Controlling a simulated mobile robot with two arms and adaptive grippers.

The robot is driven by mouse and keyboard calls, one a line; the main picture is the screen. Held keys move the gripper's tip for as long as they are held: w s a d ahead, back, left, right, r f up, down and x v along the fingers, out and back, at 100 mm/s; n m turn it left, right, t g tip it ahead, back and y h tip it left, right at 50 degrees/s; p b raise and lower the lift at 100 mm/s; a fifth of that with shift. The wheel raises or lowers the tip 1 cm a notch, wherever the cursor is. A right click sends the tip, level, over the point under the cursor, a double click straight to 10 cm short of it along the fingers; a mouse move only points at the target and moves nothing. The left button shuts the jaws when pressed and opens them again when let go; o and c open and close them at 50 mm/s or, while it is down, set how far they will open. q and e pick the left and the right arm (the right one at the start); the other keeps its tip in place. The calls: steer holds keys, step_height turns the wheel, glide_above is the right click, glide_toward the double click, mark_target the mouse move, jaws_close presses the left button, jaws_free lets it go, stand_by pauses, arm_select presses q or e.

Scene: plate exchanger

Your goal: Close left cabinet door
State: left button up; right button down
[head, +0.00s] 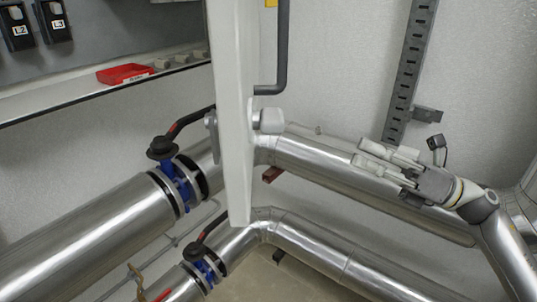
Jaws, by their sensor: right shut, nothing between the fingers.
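A white cabinet door (233,110) stands open, seen almost edge-on, in the middle of the head view. It has a pale knob-like handle (271,120) on its right face and a grey latch piece (212,132) on its left side. The open cabinet (110,85) is at the upper left, with its inside showing. My right gripper (361,155) is shut and empty, to the right of the door and apart from it, with its fingers pointing left toward the door. My left gripper is not in view.
Thick metal pipes (95,225) run below and behind the door. They carry blue valves with black and red levers (176,178). A slotted grey rail (411,70) is on the right wall. A red tray (125,73) lies in the cabinet. Free space lies between gripper and door.

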steer(key=s+a+r+n+g+h, duration=0.35)
steer(key=s+n+g, duration=0.25)
steer(key=s+n, duration=0.35)
steer(key=a+p, duration=0.8)
steer(key=a, duration=0.6)
steer(key=shift+s+r+y+p, duration=0.35)
steer(key=shift+s+r+p, duration=0.05)
steer(key=shift+s, duration=0.05)
steer(key=shift+w+m, duration=0.15)
steer(key=shift+m, duration=0.1)
